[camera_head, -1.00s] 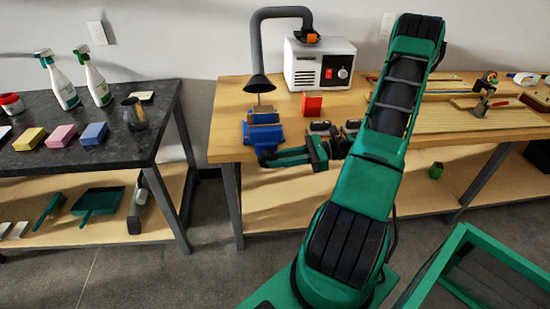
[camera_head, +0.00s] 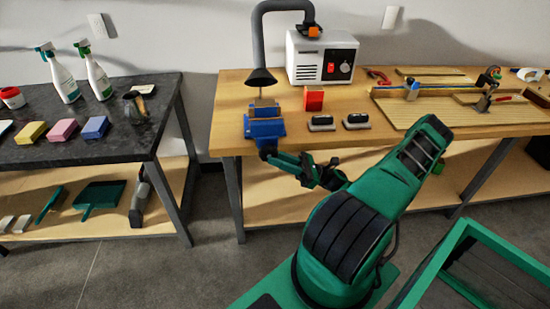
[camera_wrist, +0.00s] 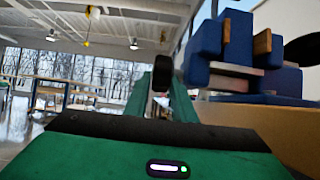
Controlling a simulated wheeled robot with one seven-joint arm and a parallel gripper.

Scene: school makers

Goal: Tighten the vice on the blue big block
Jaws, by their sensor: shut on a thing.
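The blue vice (camera_head: 263,128) sits at the front left edge of the wooden workbench. In the wrist view the vice (camera_wrist: 280,82) is at the upper right, with two wood-coloured jaw pads. A blue piece, which looks like the blue block (camera_wrist: 238,38), stands between these pads and seems to touch both. My gripper (camera_head: 267,153) is at the vice's front, below the bench top edge. In the wrist view its green fingers (camera_wrist: 162,98) are shut around the vice handle (camera_wrist: 150,104), a thin bar with a dark round end. Part of the handle is hidden by the fingers.
A red block (camera_head: 314,100) and two black-and-grey objects (camera_head: 322,123) lie right of the vice. A white machine (camera_head: 322,58) and a hose hood (camera_head: 261,78) stand behind. A dark side table (camera_head: 95,155) is left. A green frame (camera_head: 450,250) stands front right.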

